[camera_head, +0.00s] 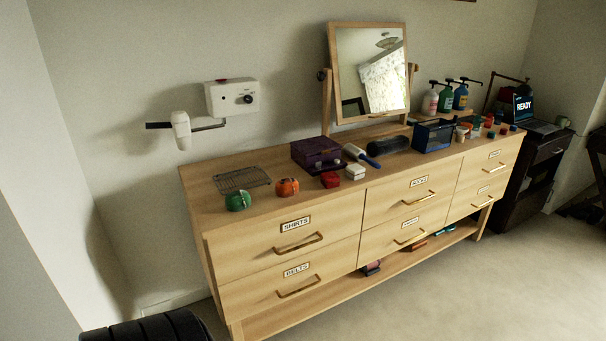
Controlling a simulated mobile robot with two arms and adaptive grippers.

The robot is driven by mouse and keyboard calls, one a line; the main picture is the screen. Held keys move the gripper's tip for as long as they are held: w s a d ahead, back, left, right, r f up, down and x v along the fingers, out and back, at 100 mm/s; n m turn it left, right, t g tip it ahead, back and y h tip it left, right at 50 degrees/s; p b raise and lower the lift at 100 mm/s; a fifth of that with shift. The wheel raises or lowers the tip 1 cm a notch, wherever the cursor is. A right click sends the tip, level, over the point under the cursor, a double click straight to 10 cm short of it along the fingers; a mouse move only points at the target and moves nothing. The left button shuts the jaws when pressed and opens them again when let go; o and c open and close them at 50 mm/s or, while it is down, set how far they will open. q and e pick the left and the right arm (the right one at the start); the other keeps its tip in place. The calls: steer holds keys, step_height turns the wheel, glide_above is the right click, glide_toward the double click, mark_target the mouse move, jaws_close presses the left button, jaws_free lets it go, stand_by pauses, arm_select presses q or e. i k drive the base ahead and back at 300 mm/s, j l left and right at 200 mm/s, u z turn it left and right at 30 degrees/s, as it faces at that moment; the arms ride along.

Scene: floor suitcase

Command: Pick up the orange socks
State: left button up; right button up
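A rolled orange bundle (287,187), which looks like the orange socks, sits on the left part of the wooden dresser top (215,212), near its front edge. A similar green bundle (238,201) lies just to its left, apart from it. Neither of my grippers shows in the head view.
A wire rack (242,180) lies behind the bundles; a purple box (317,152) and red items (330,179) stand to their right. A tilted mirror (370,72) rises behind. A black ribbed object (150,328) is cut off at the bottom left. The floor in front (440,295) is clear.

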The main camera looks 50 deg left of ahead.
mark_target(285, 187)
steer(key=i+u, duration=0.3)
steer(key=u, duration=0.15)
steer(key=i+l+u, duration=0.15)
steer(key=i+u, duration=0.3)
steer(key=i+l+u, duration=0.15)
steer(key=u, duration=0.3)
steer(key=i+l+u, duration=0.25)
steer(key=l+u, duration=0.2)
